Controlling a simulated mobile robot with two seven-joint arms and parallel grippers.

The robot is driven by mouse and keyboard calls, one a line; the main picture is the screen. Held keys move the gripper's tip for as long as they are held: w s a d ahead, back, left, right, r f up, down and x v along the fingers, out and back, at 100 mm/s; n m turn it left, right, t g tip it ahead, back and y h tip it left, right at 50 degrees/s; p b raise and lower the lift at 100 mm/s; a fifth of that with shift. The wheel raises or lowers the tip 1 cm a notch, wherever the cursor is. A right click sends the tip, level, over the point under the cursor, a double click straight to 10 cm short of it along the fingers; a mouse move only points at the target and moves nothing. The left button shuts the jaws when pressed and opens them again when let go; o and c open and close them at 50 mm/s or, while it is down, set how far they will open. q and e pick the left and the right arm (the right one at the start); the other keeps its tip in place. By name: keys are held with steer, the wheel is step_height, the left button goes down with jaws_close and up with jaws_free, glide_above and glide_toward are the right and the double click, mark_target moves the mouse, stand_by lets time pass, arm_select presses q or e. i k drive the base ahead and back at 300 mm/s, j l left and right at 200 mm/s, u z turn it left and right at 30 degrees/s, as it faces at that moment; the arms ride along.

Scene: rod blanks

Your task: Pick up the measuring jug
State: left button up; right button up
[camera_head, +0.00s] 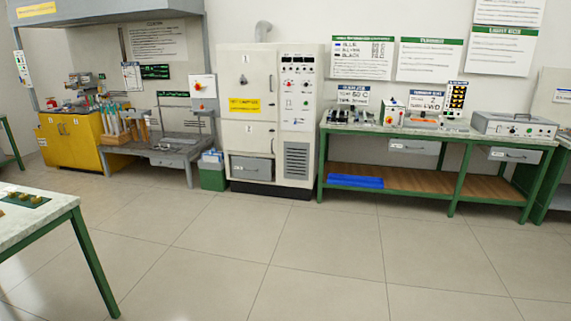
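I cannot make out a measuring jug in this view. The things on the benches are small and far off, so I cannot tell whether one of them is the jug. A green bin (212,178) with blue and white contents stands on the floor left of the tall white cabinet (262,75). Neither of my grippers is in view.
A green-framed bench (478,140) with devices stands along the wall at right, a blue tray (355,181) on its lower shelf. A yellow cabinet (70,145) and grey bench (150,150) stand at left. A table (40,220) is near left. The middle floor is clear.

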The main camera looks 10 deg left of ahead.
mark_target(67, 102)
steer(key=i+u, duration=0.1)
steer(key=i, duration=0.55)
steer(key=i+l+u, duration=0.15)
steer(key=i, duration=0.5)
steer(key=i+u, duration=0.35)
steer(key=i, duration=0.2)
steer(key=i+u, duration=0.4)
steer(key=i, duration=0.15)
steer(key=i+l+u, duration=0.1)
steer(key=i+u, duration=0.3)
steer(key=i, duration=0.9)
steer(key=i+u, duration=0.15)
steer(key=i, duration=0.5)
steer(key=i+l+u, duration=0.15)
steer(key=i, duration=0.45)
steer(key=i+u, duration=0.45)
steer(key=i+l+u, duration=0.1)
steer(key=i+u, duration=0.3)
steer(key=i, duration=0.2)
steer(key=i+u, duration=0.45)
steer(key=i, duration=0.8)
steer(key=i+z, duration=0.1)
steer(key=i, duration=1.2)
steer(key=i+j, duration=0.15)
steer(key=i, duration=1.2)
steer(key=l+z, duration=0.05)
